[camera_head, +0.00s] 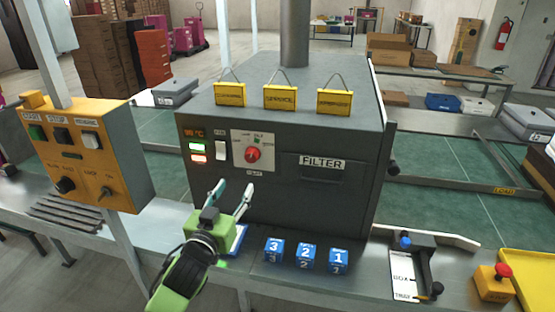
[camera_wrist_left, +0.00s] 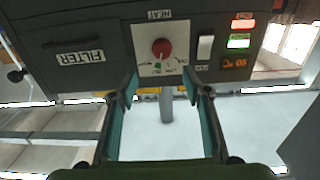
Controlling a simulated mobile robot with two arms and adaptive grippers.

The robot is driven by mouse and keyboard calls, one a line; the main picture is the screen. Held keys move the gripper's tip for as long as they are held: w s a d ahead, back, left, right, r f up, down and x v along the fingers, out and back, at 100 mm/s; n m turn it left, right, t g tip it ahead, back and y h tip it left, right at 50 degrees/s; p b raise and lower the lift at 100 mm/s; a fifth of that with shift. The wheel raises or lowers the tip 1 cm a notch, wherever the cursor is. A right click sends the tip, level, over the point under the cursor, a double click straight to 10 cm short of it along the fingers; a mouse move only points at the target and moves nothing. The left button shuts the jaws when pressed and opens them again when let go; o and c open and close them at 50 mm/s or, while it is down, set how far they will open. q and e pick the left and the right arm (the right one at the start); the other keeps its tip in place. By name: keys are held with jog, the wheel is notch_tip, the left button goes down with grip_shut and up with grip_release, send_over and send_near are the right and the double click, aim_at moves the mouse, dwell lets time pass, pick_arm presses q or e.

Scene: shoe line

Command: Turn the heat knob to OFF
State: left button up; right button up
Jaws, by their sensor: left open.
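The heat knob (camera_head: 253,154) is a round red knob on a white dial plate (camera_head: 241,158), on the front of a dark grey oven (camera_head: 285,195). I cannot tell its setting; the small dial labels are blurred. In the left wrist view, which is upside down, the knob (camera_wrist_left: 161,48) sits ahead of the fingertips, between their lines. My left gripper (camera_head: 235,189) is open and empty, below and slightly left of the knob, apart from it. Its two teal fingers (camera_wrist_left: 160,92) also frame the lower dial plate in the left wrist view. My right gripper is not in view.
A white switch (camera_head: 220,150) and lit indicators (camera_head: 196,147) are left of the knob. The FILTER handle (camera_head: 323,170) is right. Blue numbered blocks (camera_head: 306,256) stand on the bench below. A yellow control box (camera_head: 95,155) stands left. Space before the dial is clear.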

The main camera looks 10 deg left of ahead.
aim_at(250, 159)
pick_arm(q)
jog(key=w+p, duration=0.2)
jog(key=w, duration=1)
jog(key=shift+w+r, duration=0.15)
jog(key=shift+w, duration=0.65)
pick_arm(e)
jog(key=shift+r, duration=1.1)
pick_arm(q)
jog(key=c, duration=1.1)
